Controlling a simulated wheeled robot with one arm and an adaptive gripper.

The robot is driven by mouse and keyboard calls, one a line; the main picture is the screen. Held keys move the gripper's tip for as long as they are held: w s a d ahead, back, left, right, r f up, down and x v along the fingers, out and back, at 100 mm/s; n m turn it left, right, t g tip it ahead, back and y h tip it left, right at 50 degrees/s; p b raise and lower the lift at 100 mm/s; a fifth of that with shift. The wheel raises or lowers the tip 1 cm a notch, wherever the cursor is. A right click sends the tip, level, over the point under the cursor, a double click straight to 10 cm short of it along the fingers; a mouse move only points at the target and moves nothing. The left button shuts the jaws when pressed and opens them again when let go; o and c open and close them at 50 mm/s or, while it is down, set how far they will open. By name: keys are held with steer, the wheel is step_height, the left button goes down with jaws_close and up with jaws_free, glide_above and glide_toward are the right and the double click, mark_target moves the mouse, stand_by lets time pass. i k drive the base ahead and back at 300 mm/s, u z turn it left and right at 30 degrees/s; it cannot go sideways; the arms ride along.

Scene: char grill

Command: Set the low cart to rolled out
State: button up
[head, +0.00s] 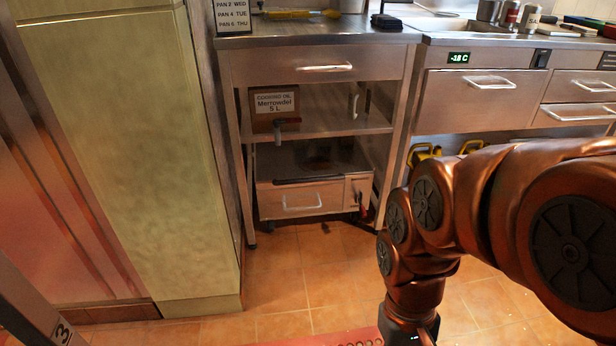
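The low cart (328,191) is a steel box with a pale bar handle (302,204) on its front and a dark edge along the top. It stands on the floor beneath the lower shelf of a steel table, between the table's legs. A dark caster shows under its right side. A small panel with a red-tipped lever or valve is at its right front. The cart's rear is hidden in shadow under the shelf. My arm comes in from the right and bends down to the bottom edge. My gripper is out of the picture.
The steel table (320,41) has a top drawer and a shelf with a labelled oil box (272,104). Tiled floor (300,275) in front of the cart is open. A pale green cabinet (130,130) stands left. A drawer counter (470,100) stands right, with yellow items under it.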

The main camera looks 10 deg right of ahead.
mark_target(282, 167)
steer(key=u, duration=0.25)
steer(key=i, duration=0.35)
steer(key=u, duration=0.95)
